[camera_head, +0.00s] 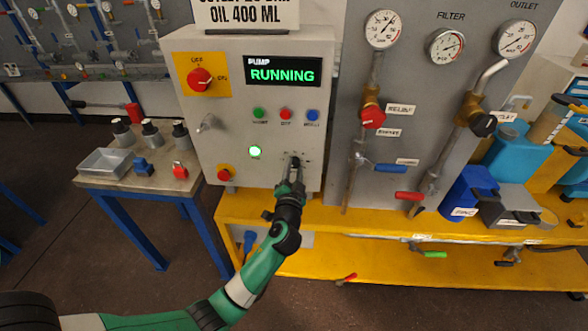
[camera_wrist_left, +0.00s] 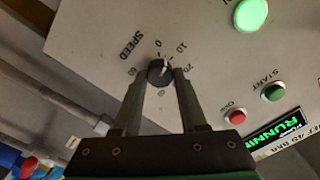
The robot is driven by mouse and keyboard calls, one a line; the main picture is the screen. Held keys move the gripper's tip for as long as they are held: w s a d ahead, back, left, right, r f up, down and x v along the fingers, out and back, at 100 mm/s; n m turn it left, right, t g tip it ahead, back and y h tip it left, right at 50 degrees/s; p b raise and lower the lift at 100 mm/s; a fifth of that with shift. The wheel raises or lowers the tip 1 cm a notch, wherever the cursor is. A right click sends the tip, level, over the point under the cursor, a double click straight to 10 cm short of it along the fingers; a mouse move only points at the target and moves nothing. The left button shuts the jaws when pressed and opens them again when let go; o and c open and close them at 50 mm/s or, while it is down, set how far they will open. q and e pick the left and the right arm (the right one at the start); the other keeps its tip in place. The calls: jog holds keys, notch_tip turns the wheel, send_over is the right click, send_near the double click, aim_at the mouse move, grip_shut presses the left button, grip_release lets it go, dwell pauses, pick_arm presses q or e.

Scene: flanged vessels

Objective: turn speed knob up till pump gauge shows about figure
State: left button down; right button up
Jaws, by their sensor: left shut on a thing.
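The black speed knob (camera_wrist_left: 159,72) sits on the grey control panel (camera_head: 234,133), with a printed scale and the word SPEED around it. Its white mark points up, near the 0 and 10 figures. My left gripper (camera_wrist_left: 160,76) has its two fingers on either side of the knob, shut on it. In the head view my left gripper (camera_head: 294,168) covers the knob at the panel's lower right. Three dial gauges show: a left one (camera_head: 382,29) whose label is out of view, FILTER (camera_head: 446,46) and OUTLET (camera_head: 516,39). Their readings are too small to tell. My right gripper is not in view.
The pump display (camera_head: 283,76) reads RUNNING and a green lamp (camera_head: 255,151) is lit. A red rotary switch (camera_head: 200,79), buttons and a red stop knob (camera_head: 224,174) are on the panel. Red, black and blue valve handles stand to the right. A small table (camera_head: 130,184) is at left.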

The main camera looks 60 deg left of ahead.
pick_arm(q)
jog(key=shift+r+m+p, duration=0.1)
jog(key=shift+m+p, duration=0.35)
jog(key=shift+m, duration=0.95)
jog(key=shift+c, duration=2.2)
grip_release()
jog(key=p+v, duration=0.2)
jog(key=v, duration=0.9)
jog(key=shift+d, duration=0.3)
jog(key=shift+s, duration=0.1)
